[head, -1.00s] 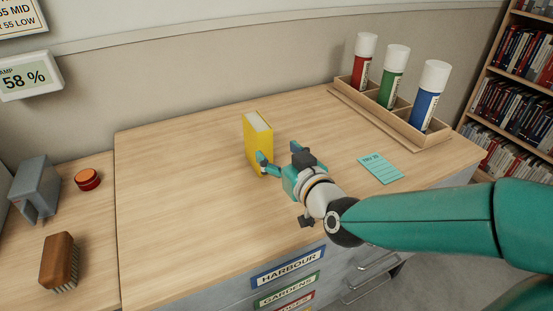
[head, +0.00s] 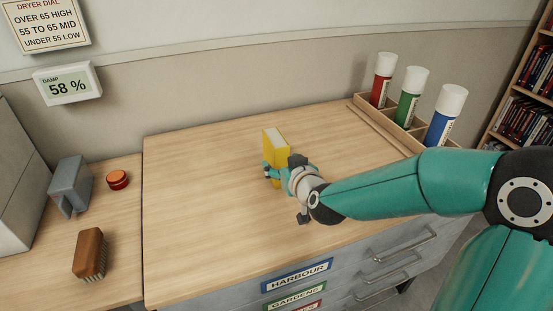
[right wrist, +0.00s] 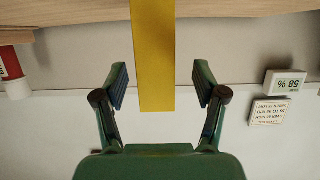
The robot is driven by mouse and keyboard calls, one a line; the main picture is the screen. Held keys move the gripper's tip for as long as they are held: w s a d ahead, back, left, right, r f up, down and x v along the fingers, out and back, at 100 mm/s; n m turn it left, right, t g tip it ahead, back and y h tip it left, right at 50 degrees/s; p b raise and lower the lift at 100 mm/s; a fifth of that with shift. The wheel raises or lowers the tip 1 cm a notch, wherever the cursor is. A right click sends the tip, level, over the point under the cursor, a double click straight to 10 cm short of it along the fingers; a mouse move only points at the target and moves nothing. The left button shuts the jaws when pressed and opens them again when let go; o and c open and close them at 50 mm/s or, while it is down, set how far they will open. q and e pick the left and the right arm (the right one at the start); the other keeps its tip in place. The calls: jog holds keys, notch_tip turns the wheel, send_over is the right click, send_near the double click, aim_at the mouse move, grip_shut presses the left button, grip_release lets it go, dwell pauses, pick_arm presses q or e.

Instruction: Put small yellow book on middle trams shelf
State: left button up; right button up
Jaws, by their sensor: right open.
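The small yellow book (head: 275,142) stands upright on the wooden cabinet top (head: 200,215). In the right wrist view the book (right wrist: 154,60) shows edge-on between the fingers, with a gap on both sides. My right gripper (head: 269,172) is open around the book's near part, and its fingers (right wrist: 162,85) do not appear to touch it. The gripper and wrist hide the book's lower right part in the head view. My left gripper is not in view. No shelf marked trams shows; bookshelves (head: 525,115) stand at the far right.
A wooden rack (head: 388,125) with red, green and blue tubes stands at the back right. A grey block (head: 70,185), red button (head: 118,179) and brush (head: 90,253) are on the left. Drawers labelled HARBOUR (head: 297,275) and GARDENS are in front.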

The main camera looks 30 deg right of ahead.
jog(key=shift+d+r+x, duration=0.1)
jog(key=shift+r+x, duration=0.05)
jog(key=shift+x, duration=1.4)
jog(key=shift+d+r+x, duration=0.1)
jog(key=shift+d+x, duration=0.05)
jog(key=shift+x, duration=1.4)
jog(key=shift+r, duration=0.1)
grip_shut()
jog(key=shift+r+p, duration=0.4)
jog(key=shift+r, duration=0.45)
notch_tip(320, 180, up, 18)
jog(key=p, duration=0.9)
jog(key=shift+p, duration=0.4)
